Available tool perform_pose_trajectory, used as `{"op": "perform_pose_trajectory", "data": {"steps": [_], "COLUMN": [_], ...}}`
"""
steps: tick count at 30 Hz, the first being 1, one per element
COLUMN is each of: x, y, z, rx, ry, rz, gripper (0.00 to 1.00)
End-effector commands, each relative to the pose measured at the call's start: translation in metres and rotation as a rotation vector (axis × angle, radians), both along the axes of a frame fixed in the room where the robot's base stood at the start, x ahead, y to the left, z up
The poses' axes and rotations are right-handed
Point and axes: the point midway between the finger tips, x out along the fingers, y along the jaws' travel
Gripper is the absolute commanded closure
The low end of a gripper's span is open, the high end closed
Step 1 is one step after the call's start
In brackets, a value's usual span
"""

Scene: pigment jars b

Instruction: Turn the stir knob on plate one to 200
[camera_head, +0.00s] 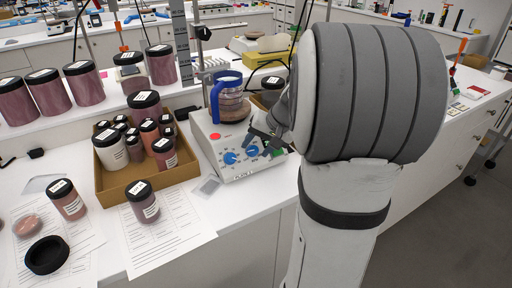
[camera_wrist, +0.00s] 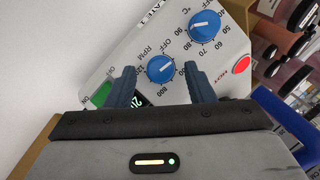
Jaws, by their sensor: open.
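Plate one (camera_head: 238,172) is a white hotplate marked PLATE 1, with two blue knobs on its front panel. The stir knob (camera_wrist: 160,69), labelled RPM, is the one nearer the green switch. It also shows in the head view (camera_head: 252,151). My gripper (camera_head: 262,135) is at the panel, open. In the wrist view its fingers lie on either side of the stir knob with gaps; contact is not visible. The heat knob (camera_wrist: 205,23), labelled °C, is beyond the right finger. A small dark display (camera_wrist: 138,102) is partly hidden; a leading "2" shows.
A blue-handled jug (camera_head: 232,103) of brownish contents stands on the plate. A cardboard box (camera_head: 128,182) of dark-lidded jars is to its left. A green switch (camera_wrist: 102,95) and red HOT mark (camera_wrist: 241,64) flank the knobs. Papers and a jar (camera_head: 143,202) lie in front.

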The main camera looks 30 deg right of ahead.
Motion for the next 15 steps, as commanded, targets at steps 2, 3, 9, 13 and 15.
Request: {"op": "perform_pose_trajectory", "data": {"steps": [2, 3, 9, 13, 15], "x": [-0.005, -0.009, -0.023, -0.029, -0.03], "y": [-0.004, -0.007, -0.015, -0.018, -0.019], "z": [0.013, 0.019, 0.046, 0.056, 0.058], "rx": [-0.003, -0.005, -0.002, -0.002, -0.002], "ry": [-0.004, -0.005, -0.003, -0.001, -0.001], "rz": [-0.001, -0.002, -0.002, -0.001, -0.001], "gripper": [0.51, 0.51, 0.51, 0.51, 0.51]}}
